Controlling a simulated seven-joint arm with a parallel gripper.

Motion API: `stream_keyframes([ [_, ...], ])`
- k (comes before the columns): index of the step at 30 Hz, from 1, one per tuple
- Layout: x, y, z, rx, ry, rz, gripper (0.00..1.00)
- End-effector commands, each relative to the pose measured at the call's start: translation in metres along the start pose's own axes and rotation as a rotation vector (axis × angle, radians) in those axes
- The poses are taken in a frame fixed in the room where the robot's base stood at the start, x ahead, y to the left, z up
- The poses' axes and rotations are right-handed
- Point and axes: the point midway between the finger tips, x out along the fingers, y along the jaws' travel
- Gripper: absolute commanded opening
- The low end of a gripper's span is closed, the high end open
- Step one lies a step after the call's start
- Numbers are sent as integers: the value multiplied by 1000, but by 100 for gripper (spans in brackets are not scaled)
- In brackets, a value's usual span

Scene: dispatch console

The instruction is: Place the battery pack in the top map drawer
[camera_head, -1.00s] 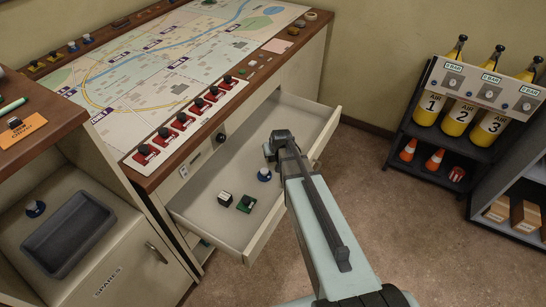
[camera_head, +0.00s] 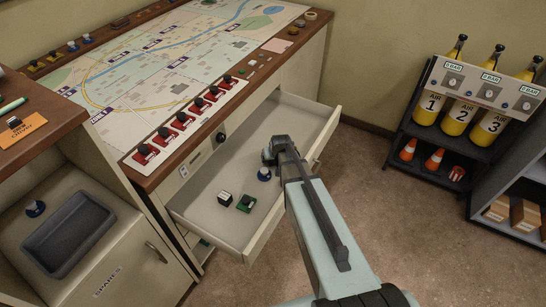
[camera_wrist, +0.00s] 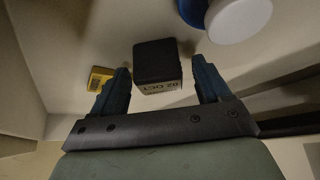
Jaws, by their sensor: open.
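The top map drawer (camera_head: 215,222) is pulled out under the map table. I cannot tell for sure which thing is the battery pack. In the wrist view my gripper (camera_wrist: 163,88) is open; a dark block with a tan lettered label (camera_wrist: 157,66) shows between the fingertips, with gaps on both sides. A yellow block (camera_wrist: 100,78) lies left of the fingers, and a blue-and-white round piece (camera_wrist: 235,18) is at upper right.
The map table (camera_head: 180,65) has a row of red switches (camera_head: 178,130) along its edge above the drawer. A spares cabinet (camera_head: 120,270) with a grey tray (camera_head: 68,230) stands at left. An air-bottle rack (camera_head: 450,150) is at right; bare floor (camera_head: 390,220) lies between.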

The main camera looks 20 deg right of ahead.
Motion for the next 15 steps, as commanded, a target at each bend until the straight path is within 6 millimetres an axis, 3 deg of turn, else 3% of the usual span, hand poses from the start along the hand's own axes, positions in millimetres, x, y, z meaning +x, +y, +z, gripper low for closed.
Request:
stream_keyframes([
  [7, -4, 0, -2, 0, 1, 0, 77],
  [15, -46, 0, 0, 0, 3, 0, 77],
])
